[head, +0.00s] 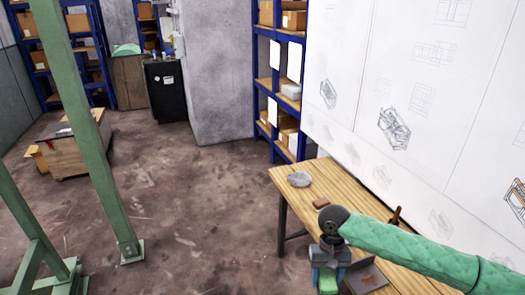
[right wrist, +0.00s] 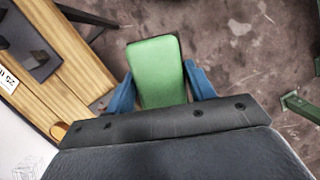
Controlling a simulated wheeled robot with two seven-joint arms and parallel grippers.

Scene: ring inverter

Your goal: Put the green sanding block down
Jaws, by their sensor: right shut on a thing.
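The green sanding block (right wrist: 157,72) is between the two blue fingers of my right gripper (right wrist: 162,90) in the right wrist view. The fingers are shut on it, one at each side. In the head view the block (head: 327,281) shows under my right gripper (head: 327,278), at the left edge of the wooden table (head: 300,200). In the right wrist view, floor shows beyond and around the block, and the table lies to the left. My left gripper is not in view.
On the table are a grey dish-like object (head: 299,179), a small brown block (head: 321,203) and a dark flat item (head: 368,279) right of the gripper. A wall with drawings stands behind the table. Green posts (head: 85,130) stand at left; the middle floor is clear.

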